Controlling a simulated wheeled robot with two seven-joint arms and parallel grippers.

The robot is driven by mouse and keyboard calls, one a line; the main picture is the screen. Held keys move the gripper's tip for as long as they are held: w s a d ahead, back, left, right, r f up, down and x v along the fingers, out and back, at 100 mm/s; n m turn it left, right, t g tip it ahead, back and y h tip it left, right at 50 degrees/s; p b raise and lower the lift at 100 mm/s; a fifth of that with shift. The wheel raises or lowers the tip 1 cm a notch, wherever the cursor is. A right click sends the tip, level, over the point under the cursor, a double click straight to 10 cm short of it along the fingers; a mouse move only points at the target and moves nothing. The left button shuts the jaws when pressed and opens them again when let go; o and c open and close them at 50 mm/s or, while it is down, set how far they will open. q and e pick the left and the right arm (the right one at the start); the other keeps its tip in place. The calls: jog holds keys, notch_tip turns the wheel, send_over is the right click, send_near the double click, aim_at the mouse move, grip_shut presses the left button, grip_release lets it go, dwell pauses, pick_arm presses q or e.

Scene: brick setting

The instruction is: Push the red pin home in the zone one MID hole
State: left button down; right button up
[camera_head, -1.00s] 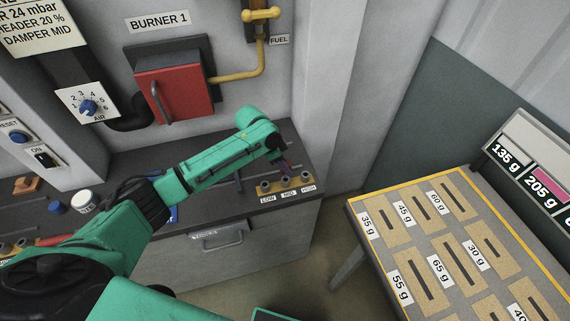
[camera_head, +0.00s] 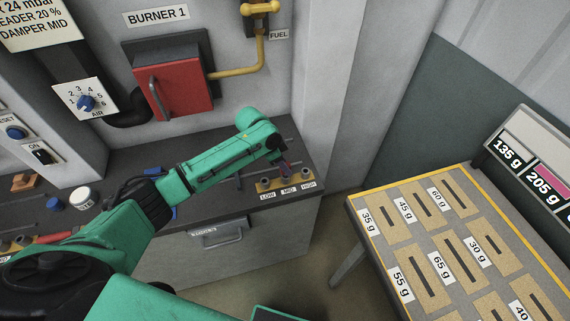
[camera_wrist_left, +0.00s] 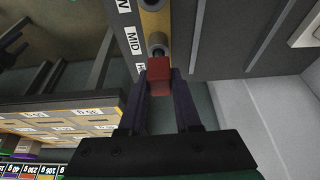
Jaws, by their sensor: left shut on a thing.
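My left gripper (camera_head: 284,167) is shut on the red pin and stands over the row of sockets at the bench's right end. In the left wrist view the red pin's block-like head (camera_wrist_left: 159,80) sits between the two fingertips (camera_wrist_left: 161,84). Its dark shank points to the socket ring by the MID label (camera_wrist_left: 132,40). I cannot tell how deep the shank sits in the MID hole. The socket strip (camera_head: 266,183) carries LOW, MID and HIGH labels in the head view. The gripper partly hides the middle socket. My right gripper is not in view.
The dark bench (camera_head: 110,215) holds a white round jar (camera_head: 83,198) and a blue knob-like piece (camera_head: 55,203) on the left. A red burner box (camera_head: 175,90) hangs on the wall behind. A slotted weight table (camera_head: 352,205) stands to the right across a gap.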

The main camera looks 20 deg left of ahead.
aim_at(289, 163)
pick_arm(q)
jog(key=shift+f+b, duration=0.6)
jog(key=shift+f, duration=0.45)
jog(key=c, duration=0.5)
grip_release()
jog(key=o, duration=0.4)
notch_tip(289, 163, up, 4)
jog(key=p, duration=0.4)
jog(key=shift+r+p, duration=0.2)
jog(key=shift+p, duration=0.15)
jog(key=shift+r+p, duration=0.65)
jog(key=shift+r, duration=0.2)
jog(key=shift+f, duration=0.1)
